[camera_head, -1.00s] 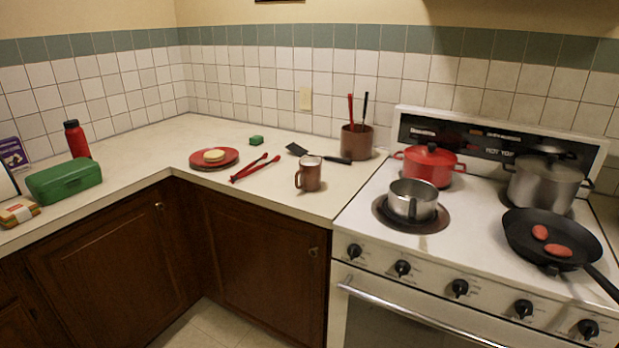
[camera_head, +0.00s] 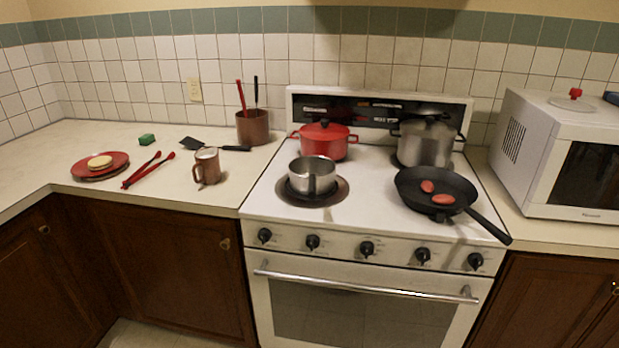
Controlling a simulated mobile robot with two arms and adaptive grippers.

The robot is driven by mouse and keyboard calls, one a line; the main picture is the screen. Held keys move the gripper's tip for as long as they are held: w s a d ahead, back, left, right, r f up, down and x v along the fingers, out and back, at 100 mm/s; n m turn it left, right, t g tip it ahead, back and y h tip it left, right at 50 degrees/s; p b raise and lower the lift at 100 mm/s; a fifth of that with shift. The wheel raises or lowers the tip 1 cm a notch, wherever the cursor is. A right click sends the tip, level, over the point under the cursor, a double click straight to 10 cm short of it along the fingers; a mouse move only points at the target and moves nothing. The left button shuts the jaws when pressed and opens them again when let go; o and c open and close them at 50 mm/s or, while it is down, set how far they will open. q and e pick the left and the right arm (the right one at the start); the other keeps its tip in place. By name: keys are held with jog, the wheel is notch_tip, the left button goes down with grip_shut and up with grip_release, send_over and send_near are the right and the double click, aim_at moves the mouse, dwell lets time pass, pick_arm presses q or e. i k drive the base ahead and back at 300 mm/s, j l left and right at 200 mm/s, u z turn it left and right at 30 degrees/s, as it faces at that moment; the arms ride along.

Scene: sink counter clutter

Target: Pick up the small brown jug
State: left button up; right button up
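The small brown jug (camera_head: 207,168) stands upright on the counter, left of the stove and close to the counter's front edge. It has a handle on its left side and a pale top. A larger brown pot (camera_head: 253,127) holding red and black utensils stands behind it against the tiled wall. Neither of my grippers shows in the head view.
A black spatula (camera_head: 197,145) and red tongs (camera_head: 146,170) lie near the jug. A red plate (camera_head: 78,170) with food is farther left. The stove (camera_head: 262,205) holds a steel saucepan (camera_head: 312,177), red pot (camera_head: 324,141), steel pot (camera_head: 426,146) and black frying pan (camera_head: 459,192). A microwave (camera_head: 559,157) stands right.

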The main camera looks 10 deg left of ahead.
aim_at(208, 164)
jog(key=i+l, duration=0.2)
jog(key=i+l+u, duration=0.7)
jog(key=i+l, duration=0.25)
